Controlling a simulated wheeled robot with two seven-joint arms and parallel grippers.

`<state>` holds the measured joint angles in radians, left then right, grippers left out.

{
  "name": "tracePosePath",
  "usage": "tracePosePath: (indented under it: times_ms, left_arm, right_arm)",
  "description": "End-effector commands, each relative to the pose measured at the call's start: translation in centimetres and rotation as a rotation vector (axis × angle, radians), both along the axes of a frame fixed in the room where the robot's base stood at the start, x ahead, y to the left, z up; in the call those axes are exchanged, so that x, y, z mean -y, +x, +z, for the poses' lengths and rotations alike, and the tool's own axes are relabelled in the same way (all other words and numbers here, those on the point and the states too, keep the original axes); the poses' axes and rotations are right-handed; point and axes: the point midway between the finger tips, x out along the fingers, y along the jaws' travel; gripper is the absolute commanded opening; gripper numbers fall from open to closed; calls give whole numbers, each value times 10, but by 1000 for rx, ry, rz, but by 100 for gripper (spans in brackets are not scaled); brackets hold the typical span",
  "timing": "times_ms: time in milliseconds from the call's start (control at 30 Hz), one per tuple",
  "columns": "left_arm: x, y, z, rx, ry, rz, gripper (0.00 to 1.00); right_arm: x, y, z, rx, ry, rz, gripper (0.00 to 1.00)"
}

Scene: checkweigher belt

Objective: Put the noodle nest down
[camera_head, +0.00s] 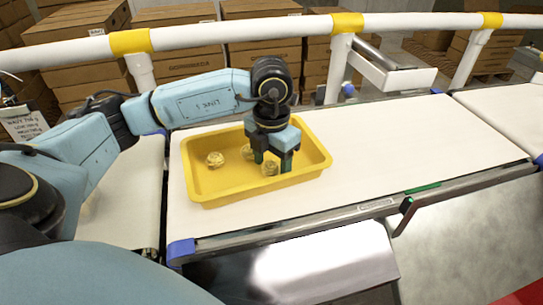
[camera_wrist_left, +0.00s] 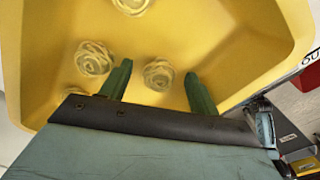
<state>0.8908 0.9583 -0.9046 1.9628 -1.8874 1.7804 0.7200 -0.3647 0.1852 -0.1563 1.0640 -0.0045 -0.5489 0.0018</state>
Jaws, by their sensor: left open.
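A yellow tray (camera_head: 215,190) stands on the white belt in the head view, and its floor and walls fill much of the left wrist view (camera_wrist_left: 215,30). Several pale yellow noodle nests lie in it. One nest (camera_head: 215,159) is left of my gripper. Another (camera_head: 247,152) is close beside the gripper. A third nest (camera_head: 270,169) is at the fingertips. My left gripper (camera_head: 273,158) points down into the tray. In the left wrist view its green fingers (camera_wrist_left: 160,80) are open, with one nest (camera_wrist_left: 158,75) between them and gaps at both sides. My right gripper is not in view.
The white belt (camera_head: 420,135) is clear right of the tray. A white rail with yellow joints (camera_head: 130,41) runs behind it, with stacked cardboard boxes (camera_head: 190,62) beyond.

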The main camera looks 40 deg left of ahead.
Motion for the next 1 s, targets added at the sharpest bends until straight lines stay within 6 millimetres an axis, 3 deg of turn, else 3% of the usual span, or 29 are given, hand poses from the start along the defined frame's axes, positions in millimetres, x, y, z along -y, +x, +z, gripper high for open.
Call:
tracePosePath:
  times_ms: [167,500,633,800,1000]
  left_arm:
    - [0,1,10,3,0,0,61]
    - [0,1,86,5,-2,0,61]
    - [0,1,107,3,-1,0,61]
    - [0,1,121,2,-1,0,61]
    - [0,0,123,0,-1,0,61]
  right_arm:
    - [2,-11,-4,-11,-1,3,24]
    - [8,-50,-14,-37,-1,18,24]
    - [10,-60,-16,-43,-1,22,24]
    - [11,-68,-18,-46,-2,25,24]
    - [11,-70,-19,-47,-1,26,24]
